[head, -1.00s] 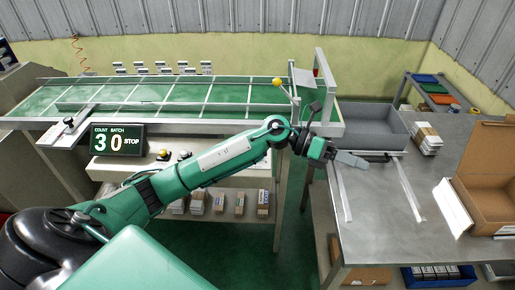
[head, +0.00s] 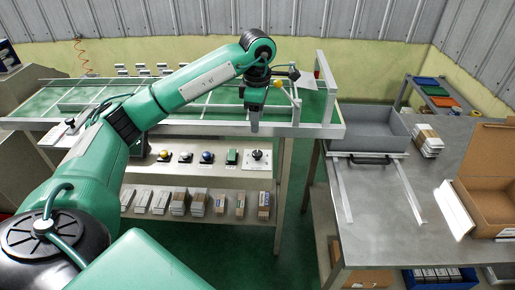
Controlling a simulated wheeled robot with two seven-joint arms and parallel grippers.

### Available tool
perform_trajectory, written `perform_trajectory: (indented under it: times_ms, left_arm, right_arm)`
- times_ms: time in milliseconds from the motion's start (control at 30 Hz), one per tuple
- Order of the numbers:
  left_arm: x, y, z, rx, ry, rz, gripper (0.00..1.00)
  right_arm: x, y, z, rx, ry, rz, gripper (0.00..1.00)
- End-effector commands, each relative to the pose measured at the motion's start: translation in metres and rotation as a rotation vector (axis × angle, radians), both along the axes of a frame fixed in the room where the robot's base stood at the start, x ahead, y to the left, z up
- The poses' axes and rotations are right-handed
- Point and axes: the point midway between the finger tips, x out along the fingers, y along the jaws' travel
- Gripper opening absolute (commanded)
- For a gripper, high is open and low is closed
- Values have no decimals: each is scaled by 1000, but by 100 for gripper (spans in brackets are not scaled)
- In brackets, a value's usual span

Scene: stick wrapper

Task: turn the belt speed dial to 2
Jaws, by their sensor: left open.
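A dark round dial (head: 257,155) on a pale square plate sits at the right end of the control panel under the conveyor. Its markings are too small to read. My left gripper (head: 254,128) hangs pointing down just above the dial in the picture, in front of the conveyor's front rail. It is open, holds nothing, and appears apart from the dial. My right gripper is not in view.
Left of the dial, the panel (head: 220,168) carries a green switch (head: 232,156), a blue button (head: 207,157) and other buttons. My arm hides the count display. A grey tray (head: 375,125) stands on the metal table (head: 385,205) at right.

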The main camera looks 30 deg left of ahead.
Motion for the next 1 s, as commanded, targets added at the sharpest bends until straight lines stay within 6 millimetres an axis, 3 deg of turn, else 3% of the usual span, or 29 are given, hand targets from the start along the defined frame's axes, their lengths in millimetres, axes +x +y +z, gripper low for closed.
perform_trajectory:
  times_ms: [300,500,700,1000]
  left_arm:
    - [-1,0,-67,-1,5,0,52]
    - [-1,-1,-101,-3,3,0,52]
    - [-1,0,-118,-3,1,0,52]
    - [0,-1,-121,-3,0,0,52]
  right_arm:
    - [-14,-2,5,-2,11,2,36]
    - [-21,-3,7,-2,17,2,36]
    - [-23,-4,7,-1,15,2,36]
    - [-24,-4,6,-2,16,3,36]
